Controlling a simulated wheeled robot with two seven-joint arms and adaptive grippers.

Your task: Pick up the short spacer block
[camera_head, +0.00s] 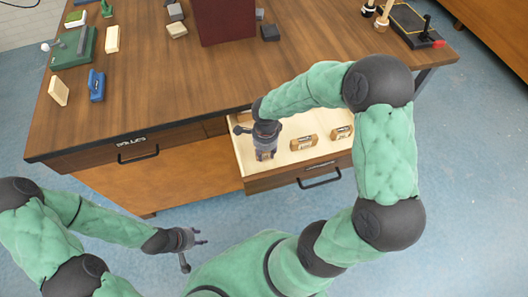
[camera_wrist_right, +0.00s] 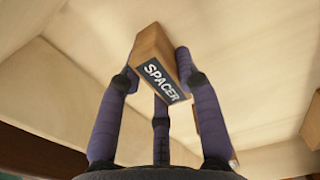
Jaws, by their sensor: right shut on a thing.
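The wooden spacer block (camera_wrist_right: 162,78), with a dark label reading "SPACER", sits between the fingers of my right gripper (camera_wrist_right: 157,66) in the right wrist view. The fingers press on its sides; whether it touches the drawer floor I cannot tell. In the head view my right gripper (camera_head: 265,155) points down inside the left part of the open drawer (camera_head: 285,170) and mostly hides the block. My left gripper (camera_head: 201,239) is open and empty, low in front of the table.
Two more labelled wooden blocks lie in the drawer, one in the middle (camera_head: 304,142) and one at the right (camera_head: 341,132). The wooden table (camera_head: 170,75) carries a dark red box (camera_head: 222,22), a blue tool (camera_head: 97,85), a green fixture (camera_head: 75,47) and several small blocks.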

